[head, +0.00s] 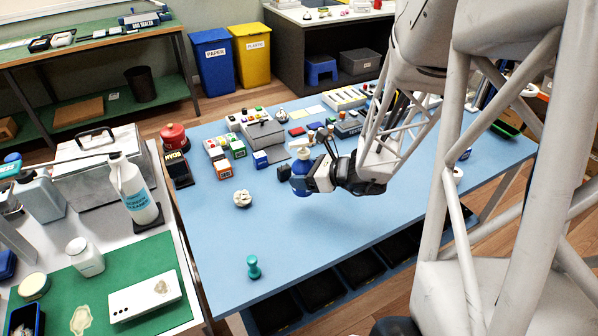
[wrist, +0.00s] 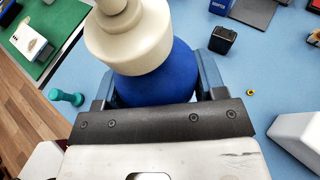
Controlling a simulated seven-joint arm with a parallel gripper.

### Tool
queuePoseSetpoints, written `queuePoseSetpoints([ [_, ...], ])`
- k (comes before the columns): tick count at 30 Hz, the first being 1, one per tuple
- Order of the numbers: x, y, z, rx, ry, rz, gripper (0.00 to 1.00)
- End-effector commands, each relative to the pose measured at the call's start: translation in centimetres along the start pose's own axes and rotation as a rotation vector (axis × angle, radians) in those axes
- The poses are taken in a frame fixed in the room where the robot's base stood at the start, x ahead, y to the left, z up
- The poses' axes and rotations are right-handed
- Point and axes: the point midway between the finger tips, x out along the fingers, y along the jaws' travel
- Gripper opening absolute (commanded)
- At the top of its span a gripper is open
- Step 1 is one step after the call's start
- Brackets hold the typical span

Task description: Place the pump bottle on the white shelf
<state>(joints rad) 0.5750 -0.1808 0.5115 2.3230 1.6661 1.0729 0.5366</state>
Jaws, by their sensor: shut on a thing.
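The pump bottle (head: 301,181) is blue with a cream pump top. It is held above the blue table (head: 290,250) near the middle of the head view. My gripper (head: 312,179) is shut on it. In the wrist view the bottle (wrist: 150,75) stands between my gripper's fingers (wrist: 155,88), its cream top toward the upper edge. Its lower part is hidden behind the gripper body. I cannot pick out a white shelf with certainty in either view.
A teal stamp-like piece (head: 253,267) and a white lumpy item (head: 242,198) stand on the table. Several small boxes and a grey case (head: 266,133) crowd the back. The table's front is mostly clear.

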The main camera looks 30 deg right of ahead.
Motion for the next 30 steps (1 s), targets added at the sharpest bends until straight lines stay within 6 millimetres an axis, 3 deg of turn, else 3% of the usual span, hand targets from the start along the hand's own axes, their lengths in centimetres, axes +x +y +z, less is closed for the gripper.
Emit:
queuePoseSetpoints([
  [19, 0.3, -0.4, 0.2, 0.001, 0.002, -0.005, 0.33],
  [30, 4.0, -4.5, 2.3, 0.013, 0.013, -0.061, 0.33],
])
